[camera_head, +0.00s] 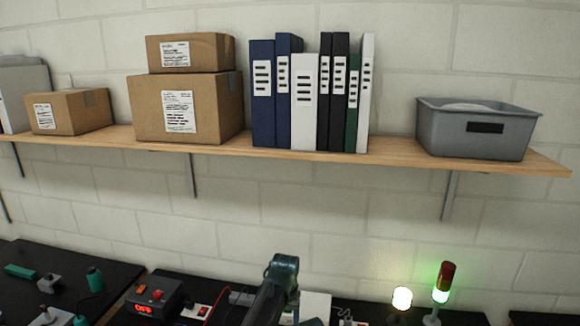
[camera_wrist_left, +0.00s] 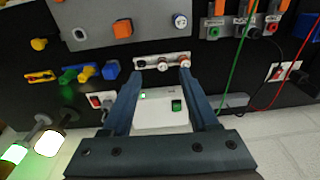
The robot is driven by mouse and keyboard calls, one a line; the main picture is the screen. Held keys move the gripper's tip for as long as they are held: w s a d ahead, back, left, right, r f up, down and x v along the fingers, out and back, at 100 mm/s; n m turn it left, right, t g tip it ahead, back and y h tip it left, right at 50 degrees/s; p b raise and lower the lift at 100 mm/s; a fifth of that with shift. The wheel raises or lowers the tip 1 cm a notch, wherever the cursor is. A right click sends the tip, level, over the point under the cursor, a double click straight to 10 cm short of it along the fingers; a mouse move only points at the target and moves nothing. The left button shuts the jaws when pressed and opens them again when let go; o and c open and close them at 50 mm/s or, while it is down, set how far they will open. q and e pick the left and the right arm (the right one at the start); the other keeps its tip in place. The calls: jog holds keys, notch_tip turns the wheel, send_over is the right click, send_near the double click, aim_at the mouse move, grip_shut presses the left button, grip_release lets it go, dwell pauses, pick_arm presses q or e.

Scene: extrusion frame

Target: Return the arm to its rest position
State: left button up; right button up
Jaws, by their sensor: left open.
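My left gripper (camera_wrist_left: 161,74) shows in the left wrist view with its two dark fingers apart. I see nothing held between them. Beyond and between the fingers are a white box (camera_wrist_left: 158,117) with a green switch and a light strip (camera_wrist_left: 150,62) with round knobs; I cannot tell the distance to them. In the head view a dark teal arm part (camera_head: 280,275) of mine rises at the bottom centre, in front of the bench. Its fingers cannot be made out there. My right gripper is in neither view.
A wooden shelf (camera_head: 290,152) carries cardboard boxes (camera_head: 215,88), binders (camera_head: 302,115) and a grey bin (camera_head: 445,135). Below, the black bench (camera_head: 115,268) holds a red-display device (camera_head: 160,312), a lit white lamp (camera_head: 402,298) and a red-green signal light (camera_head: 443,283). Red and green cables (camera_wrist_left: 238,62) run at the wrist view's right.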

pick_arm(q)
jog(key=s+a+m+g+y, duration=0.1)
jog(key=s+a, duration=0.2)
jog(key=s, duration=0.9)
jog(key=s+a, duration=0.2)
jog(key=s, duration=1)
jog(key=f+b, duration=0.8)
jog(key=b, duration=0.1)
jog(key=f+b, duration=0.4)
jog(key=f, duration=0.1)
jog(key=shift+w+d+f, duration=0.1)
jog(key=shift+w+d, duration=0.05)
jog(key=shift+w, duration=0.15)
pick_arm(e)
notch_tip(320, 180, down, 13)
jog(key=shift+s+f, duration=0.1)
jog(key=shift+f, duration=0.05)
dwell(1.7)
